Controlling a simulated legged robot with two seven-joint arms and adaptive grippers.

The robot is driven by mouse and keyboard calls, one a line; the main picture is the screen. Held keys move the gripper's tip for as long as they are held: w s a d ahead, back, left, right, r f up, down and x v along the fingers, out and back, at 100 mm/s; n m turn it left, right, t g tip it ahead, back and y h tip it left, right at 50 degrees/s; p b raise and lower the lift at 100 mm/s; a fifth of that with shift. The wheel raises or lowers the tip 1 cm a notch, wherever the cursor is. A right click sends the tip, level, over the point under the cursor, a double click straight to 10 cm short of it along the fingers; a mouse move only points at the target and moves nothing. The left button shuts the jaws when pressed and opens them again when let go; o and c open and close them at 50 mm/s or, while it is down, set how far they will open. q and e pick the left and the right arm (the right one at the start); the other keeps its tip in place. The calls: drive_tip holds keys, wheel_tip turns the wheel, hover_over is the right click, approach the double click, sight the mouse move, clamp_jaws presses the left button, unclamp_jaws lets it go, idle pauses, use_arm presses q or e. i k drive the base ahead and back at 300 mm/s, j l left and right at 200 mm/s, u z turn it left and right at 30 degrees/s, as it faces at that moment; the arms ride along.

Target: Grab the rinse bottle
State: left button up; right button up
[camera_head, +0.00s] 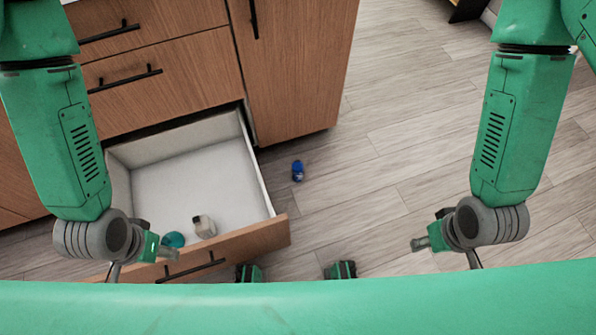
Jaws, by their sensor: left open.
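A small blue bottle (298,171) with a dark blue cap stands or lies on the floor to the right of the open drawer. A small whitish bottle (204,227) with a dark end lies in the open drawer (258,172), near its front panel. A round teal item (173,239) is just left of it. I cannot tell which of these is the rinse bottle. My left gripper (158,243) is open over the drawer's front left, close to the teal item in the picture. My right gripper (430,233) is above the floor at the right, away from the bottles; its jaws are unclear.
The drawer's wooden front (235,246) with a black handle juts out towards me. Closed wooden drawers (165,75) are above it and a tall cabinet door (295,65) is to its right. The wooden floor (400,150) at the right is clear.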

sight(297, 166)
drive_tip(key=i+l+u, duration=0.25)
drive_tip(key=l, duration=0.35)
drive_tip(key=l+u, duration=0.25)
drive_tip(key=l, duration=0.35)
drive_tip(key=i+l+u, duration=0.2)
drive_tip(key=l, duration=0.45)
drive_tip(key=i+l+u, duration=0.4)
drive_tip(key=i+l, duration=0.15)
drive_tip(key=l, duration=0.15)
drive_tip(key=i+l+u, duration=0.25)
drive_tip(key=l, duration=0.15)
